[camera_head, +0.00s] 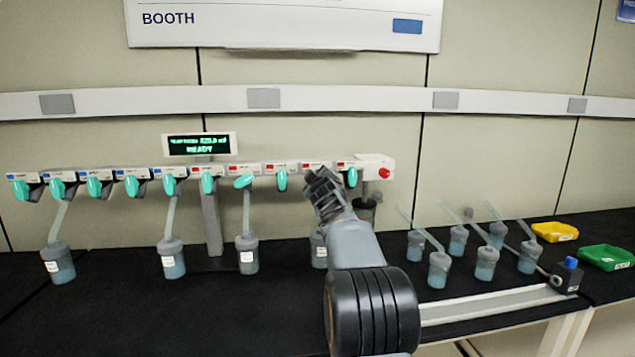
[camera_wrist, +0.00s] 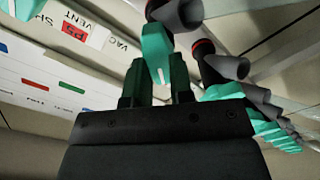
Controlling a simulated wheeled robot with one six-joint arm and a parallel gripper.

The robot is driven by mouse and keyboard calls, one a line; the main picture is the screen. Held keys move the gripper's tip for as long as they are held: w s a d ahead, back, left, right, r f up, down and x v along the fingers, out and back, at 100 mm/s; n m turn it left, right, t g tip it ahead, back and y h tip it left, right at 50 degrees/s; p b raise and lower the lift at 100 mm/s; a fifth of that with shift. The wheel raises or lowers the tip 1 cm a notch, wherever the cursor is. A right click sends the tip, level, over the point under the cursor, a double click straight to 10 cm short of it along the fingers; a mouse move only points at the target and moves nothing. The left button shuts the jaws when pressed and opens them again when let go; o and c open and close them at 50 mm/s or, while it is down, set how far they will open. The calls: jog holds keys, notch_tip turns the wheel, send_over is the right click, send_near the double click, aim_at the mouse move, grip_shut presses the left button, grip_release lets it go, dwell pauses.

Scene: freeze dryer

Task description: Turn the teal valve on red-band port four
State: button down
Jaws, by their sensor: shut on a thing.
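The manifold (camera_head: 227,171) carries a row of teal valves under blue labels at left and red labels at right. My gripper (camera_head: 320,182) is at the fourth red-labelled port from the left and hides its valve in the head view. In the wrist view, my gripper (camera_wrist: 155,80) is shut on a teal valve handle (camera_wrist: 155,48), which stands between its two dark fingers. The fifth red-band valve (camera_head: 352,177) hangs to the right of my gripper.
Flasks hang under some ports; one (camera_head: 318,250) is just left of my arm. A red button (camera_head: 384,172) is at the manifold's right end. Several flasks with tubes (camera_head: 438,270), a yellow tray (camera_head: 555,232) and a green tray (camera_head: 606,257) stand right. The front left bench is clear.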

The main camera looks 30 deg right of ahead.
jog(key=shift+n, duration=0.8)
jog(key=c, duration=1)
grip_release()
jog(key=shift+a, duration=0.1)
jog(key=b+v, duration=0.2)
jog(key=v, duration=1.1)
jog(key=shift+s+a+b, duration=0.2)
jog(key=shift+s+b, duration=0.1)
jog(key=shift+b, duration=0.1)
